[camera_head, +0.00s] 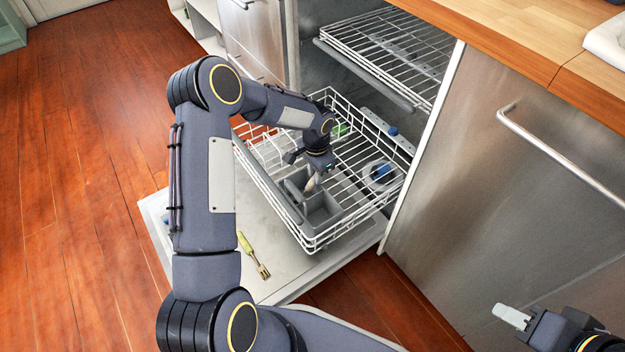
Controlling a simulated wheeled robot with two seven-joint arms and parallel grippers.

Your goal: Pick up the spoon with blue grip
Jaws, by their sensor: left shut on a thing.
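My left gripper (311,184) reaches down over the grey cutlery basket (322,216) in the dishwasher's lower rack. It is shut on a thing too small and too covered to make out. I cannot tell whether this is the spoon with blue grip; no spoon shows clearly. A blue object (381,171) lies in the rack to the right of the gripper. My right gripper (514,319) is at the bottom right, away from the rack; its opening is not clear.
The lower rack (358,215) is pulled out over the open dishwasher door (283,287). A fork with a yellow-green handle (246,245) lies on the door. The upper rack (385,40) is above. A steel front with a handle (560,160) stands at the right.

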